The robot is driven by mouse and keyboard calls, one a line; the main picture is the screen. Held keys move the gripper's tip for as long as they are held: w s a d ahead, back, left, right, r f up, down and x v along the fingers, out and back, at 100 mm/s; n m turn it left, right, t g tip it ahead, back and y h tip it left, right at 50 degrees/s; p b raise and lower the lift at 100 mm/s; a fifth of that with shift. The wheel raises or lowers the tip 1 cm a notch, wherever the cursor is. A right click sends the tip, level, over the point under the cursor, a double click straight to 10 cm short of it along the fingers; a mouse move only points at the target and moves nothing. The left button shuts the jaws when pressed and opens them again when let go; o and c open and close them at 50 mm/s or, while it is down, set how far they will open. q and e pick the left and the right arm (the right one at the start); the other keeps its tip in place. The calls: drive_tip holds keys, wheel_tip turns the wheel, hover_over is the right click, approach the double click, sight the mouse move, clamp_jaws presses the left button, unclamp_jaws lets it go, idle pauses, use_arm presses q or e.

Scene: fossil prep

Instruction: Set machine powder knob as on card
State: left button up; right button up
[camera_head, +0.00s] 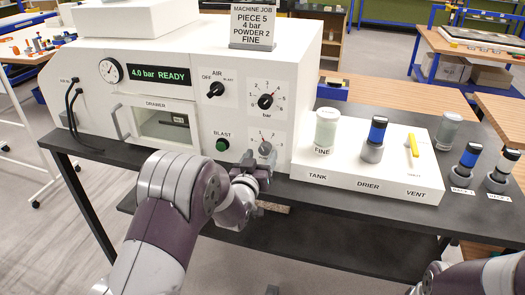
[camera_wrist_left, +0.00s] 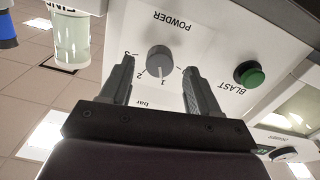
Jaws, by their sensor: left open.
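The job card (camera_head: 258,24) on top of the white machine (camera_head: 225,75) reads PIECE 5, 4 bar, POWDER 2, FINE. The grey powder knob (camera_head: 265,148) is at the lower right of the machine front. It shows upside down in the left wrist view (camera_wrist_left: 160,60), with marks 1, 2 and 3 beside it; its white line appears to point toward 1. My left gripper (camera_head: 252,168) is in front of the knob. In the wrist view its open fingers (camera_wrist_left: 158,85) stand to either side of the knob, with gaps. My right gripper is out of view.
The green BLAST button (camera_head: 222,144) is left of the knob. The black bar knob (camera_head: 265,101) and AIR knob (camera_head: 216,90) are above. The display (camera_head: 159,73) reads 4.0 bar READY. A white stand (camera_head: 340,176) with jars is close on the right.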

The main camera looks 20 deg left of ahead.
use_arm(q)
drive_tip(key=shift+w, duration=0.85)
drive_tip(key=c, duration=1)
drive_tip(key=shift+f+m+b, duration=0.25)
drive_tip(key=shift+m+b, duration=0.65)
drive_tip(key=shift+b, duration=0.2)
drive_tip(key=m+b, duration=0.3)
drive_tip(key=shift+b, duration=0.35)
drive_tip(key=m+b, duration=0.2)
drive_tip(key=shift+m, duration=0.3)
drive_tip(key=shift+r+m+b, duration=0.15)
drive_tip(key=shift+m+b, duration=0.95)
drive_tip(key=shift+m, duration=0.1)
